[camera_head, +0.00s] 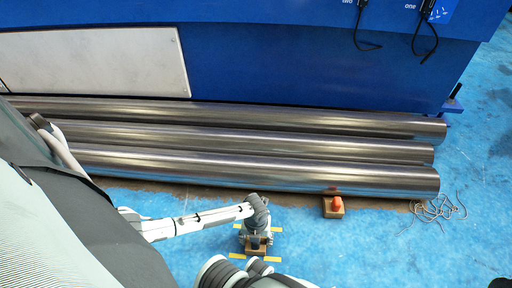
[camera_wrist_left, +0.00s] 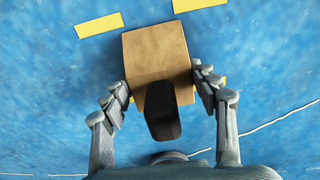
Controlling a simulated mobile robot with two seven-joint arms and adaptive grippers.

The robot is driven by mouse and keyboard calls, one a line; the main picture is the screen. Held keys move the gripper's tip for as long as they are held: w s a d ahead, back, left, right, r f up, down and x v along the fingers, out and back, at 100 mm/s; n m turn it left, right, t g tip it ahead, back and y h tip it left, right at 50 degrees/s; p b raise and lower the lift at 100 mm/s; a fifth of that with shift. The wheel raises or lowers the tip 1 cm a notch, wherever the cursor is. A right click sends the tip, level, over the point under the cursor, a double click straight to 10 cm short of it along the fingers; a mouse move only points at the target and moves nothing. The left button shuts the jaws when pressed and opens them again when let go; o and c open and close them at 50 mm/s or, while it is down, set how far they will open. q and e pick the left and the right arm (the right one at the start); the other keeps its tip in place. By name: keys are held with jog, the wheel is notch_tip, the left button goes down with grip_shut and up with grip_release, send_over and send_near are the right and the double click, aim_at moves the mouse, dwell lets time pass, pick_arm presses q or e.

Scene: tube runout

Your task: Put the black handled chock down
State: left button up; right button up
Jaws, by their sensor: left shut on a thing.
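The black handled chock is a brown block (camera_wrist_left: 156,55) with a black handle (camera_wrist_left: 162,112) in the left wrist view. My left gripper (camera_wrist_left: 163,88) is shut on it, with a finger on each side. In the head view the gripper (camera_head: 257,236) is over the floor in front of the tubes, and the chock (camera_head: 255,250) shows partly below it. The chock is between yellow floor marks (camera_head: 237,256). I cannot tell whether its underside touches the floor.
Several long steel tubes (camera_head: 260,172) lie side by side along a blue machine (camera_head: 300,60). A chock with an orange-red handle (camera_head: 335,205) sits against the front tube. Tangled cord (camera_head: 437,209) lies near the tube ends. The blue floor (camera_head: 390,255) at the right is mostly clear.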

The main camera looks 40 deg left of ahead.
pick_arm(q)
jog(key=o, duration=1.5)
jog(key=shift+c, duration=0.2)
